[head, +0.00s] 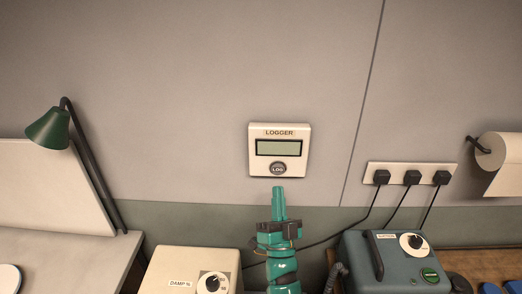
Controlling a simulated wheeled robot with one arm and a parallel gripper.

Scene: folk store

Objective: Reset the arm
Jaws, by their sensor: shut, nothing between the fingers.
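My gripper (279,204) is in the lower middle of the head view, at the end of my teal arm. Its fingers are together, point up, and hold nothing. The fingertips show just below the logger (301,151), a pale wall box with a grey-green screen. A round grey button marked LOG (279,168) is at its lower middle. I cannot tell how far the fingertips are from the wall.
A cream box marked DAMP % (175,265) stands left of my arm. A blue-grey box (370,277) with a dial and green button stands right. Black cables run from a socket strip (397,168). A green lamp (48,128) and paper roll (504,160) flank the wall.

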